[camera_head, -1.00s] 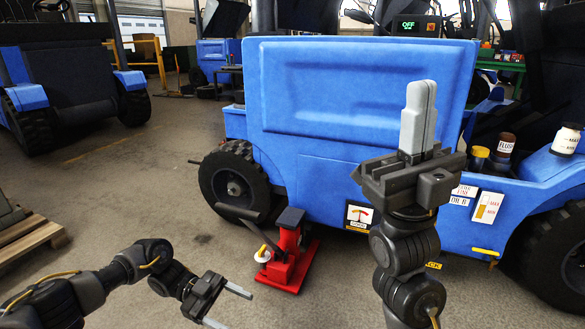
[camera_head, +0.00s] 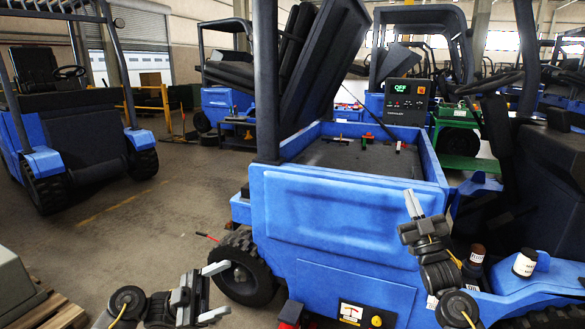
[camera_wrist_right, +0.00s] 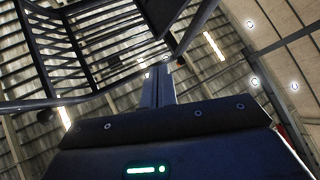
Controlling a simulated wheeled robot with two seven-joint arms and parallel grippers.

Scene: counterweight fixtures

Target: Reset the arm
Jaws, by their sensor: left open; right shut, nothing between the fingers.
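My left gripper (camera_head: 226,289) is at the lower left of the head view, in front of the blue forklift's wheel. Its two pale fingers are spread wide with nothing between them. My right gripper (camera_head: 413,204) is raised in front of the blue forklift's right side, fingers pointing up. Its fingers are together and empty. The right wrist view also shows these shut fingers (camera_wrist_right: 157,86) pointing at the ceiling. Which arm the task means cannot be told from the frames.
The blue forklift (camera_head: 340,210) fills the middle; its open top bay (camera_head: 360,155) holds small items. A panel (camera_head: 406,101) reads OFF. A dark bottle (camera_head: 477,255) and white jar (camera_head: 525,262) stand at right. A pallet (camera_head: 55,312) lies lower left. Open floor (camera_head: 150,215) lies left.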

